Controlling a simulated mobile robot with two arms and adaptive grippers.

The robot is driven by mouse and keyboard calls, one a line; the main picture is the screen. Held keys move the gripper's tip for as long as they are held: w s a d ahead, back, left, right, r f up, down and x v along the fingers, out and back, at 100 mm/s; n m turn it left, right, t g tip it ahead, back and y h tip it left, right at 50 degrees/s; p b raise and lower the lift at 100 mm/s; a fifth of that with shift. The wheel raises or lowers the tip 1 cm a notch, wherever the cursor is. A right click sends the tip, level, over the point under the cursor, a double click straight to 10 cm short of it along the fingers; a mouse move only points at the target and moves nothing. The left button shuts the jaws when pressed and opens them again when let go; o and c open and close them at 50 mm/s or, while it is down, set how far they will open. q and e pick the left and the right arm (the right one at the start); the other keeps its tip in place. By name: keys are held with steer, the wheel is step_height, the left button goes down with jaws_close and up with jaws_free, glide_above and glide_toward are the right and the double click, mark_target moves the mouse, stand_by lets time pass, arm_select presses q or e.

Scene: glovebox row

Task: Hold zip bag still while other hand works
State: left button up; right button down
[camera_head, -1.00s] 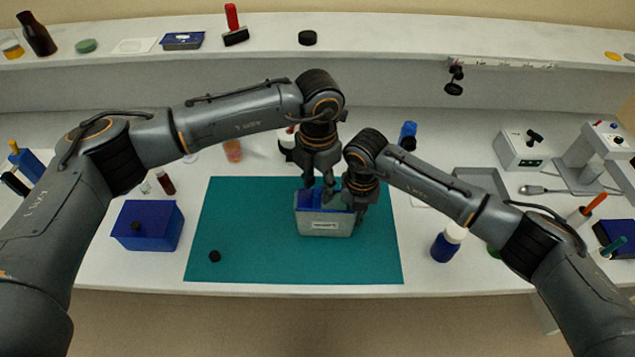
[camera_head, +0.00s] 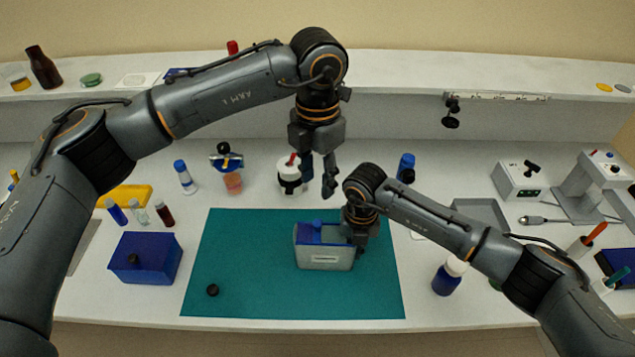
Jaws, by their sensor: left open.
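The zip bag (camera_head: 324,258) stands upright on the teal mat (camera_head: 240,275). It is pale grey with a blue top edge and a label on its front. My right gripper (camera_head: 360,242) is at the bag's right end, its fingers closed on that upper corner; the far finger is partly hidden. My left gripper (camera_head: 318,188) is open and empty, raised above and behind the bag, clear of it.
A blue box (camera_head: 146,258) stands left of the mat, and a small black cap (camera_head: 212,290) lies on the mat. A blue bottle (camera_head: 447,278) stands to the right. Several bottles stand behind the mat. The mat's left half is mostly clear.

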arm_select(q)
steer(key=shift+c, duration=0.4)
steer(key=shift+f, duration=0.15)
steer(key=c, duration=0.4)
steer(key=shift+s+d+f+g+h, duration=0.15)
steer(key=shift+s+f+g+h, duration=0.1)
steer(key=shift+f+g+h, duration=0.05)
steer(key=c, duration=0.3)
steer(key=f+h, duration=0.1)
steer(key=s+f+g+h, duration=0.1)
steer(key=s+f+n+g+h, duration=0.1)
steer(key=h, duration=0.1)
steer(key=shift+s+d+f, duration=0.15)
steer(key=shift+d+f, duration=0.05)
steer(key=shift+d, duration=0.05)
jaws_close()
steer(key=n+t+h, duration=0.5)
steer(key=n+h, duration=0.5)
steer(key=h, duration=0.1)
glide_toward(317, 228)
steer(key=x, duration=0.4)
steer(key=w+x, duration=0.1)
steer(key=x, duration=0.1)
steer(key=shift+f, duration=0.1)
